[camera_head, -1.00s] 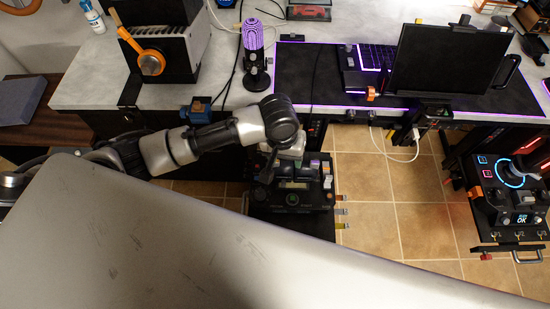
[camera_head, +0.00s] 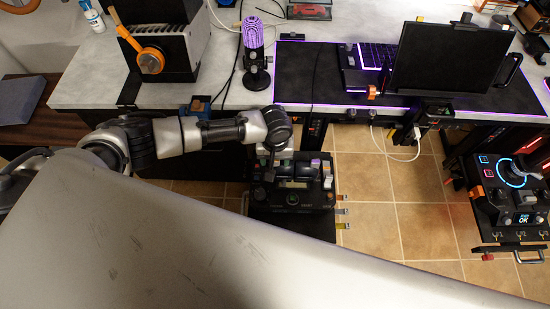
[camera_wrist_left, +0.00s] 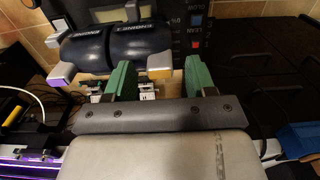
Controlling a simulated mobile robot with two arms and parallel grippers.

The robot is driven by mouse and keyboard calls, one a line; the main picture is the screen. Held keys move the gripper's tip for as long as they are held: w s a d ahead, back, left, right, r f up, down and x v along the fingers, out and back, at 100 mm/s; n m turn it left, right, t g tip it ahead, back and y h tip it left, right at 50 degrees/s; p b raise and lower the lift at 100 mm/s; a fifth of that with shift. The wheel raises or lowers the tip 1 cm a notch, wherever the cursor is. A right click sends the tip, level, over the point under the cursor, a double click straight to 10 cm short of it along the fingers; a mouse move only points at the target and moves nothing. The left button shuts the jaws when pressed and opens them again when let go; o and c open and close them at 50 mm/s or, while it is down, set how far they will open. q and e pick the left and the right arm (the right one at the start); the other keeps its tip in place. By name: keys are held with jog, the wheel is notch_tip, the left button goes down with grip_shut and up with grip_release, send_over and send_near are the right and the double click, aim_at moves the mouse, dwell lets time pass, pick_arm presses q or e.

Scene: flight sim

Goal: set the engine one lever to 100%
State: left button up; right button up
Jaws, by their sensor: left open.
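The black throttle unit (camera_head: 288,198) stands below the front edge of the desk, with a small display and lever handles. In the left wrist view two dark rounded lever handles (camera_wrist_left: 90,50) sit side by side with white upside-down engine lettering. My left gripper (camera_head: 270,166) is over the far side of the unit. Its two green fingers (camera_wrist_left: 160,78) are apart, with nothing clearly held between them; the handles lie just beyond the fingertips. Contact cannot be told. My right gripper is out of view.
The desk (camera_head: 210,95) holds a purple microphone (camera_head: 254,50), a monitor (camera_head: 448,58) and a black machine with an orange lever (camera_head: 152,62). Another control panel (camera_head: 510,195) stands at the right. Tiled floor (camera_head: 390,190) lies open between it and the throttle unit.

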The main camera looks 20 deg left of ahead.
pick_arm(q)
jog(key=shift+f, duration=0.35)
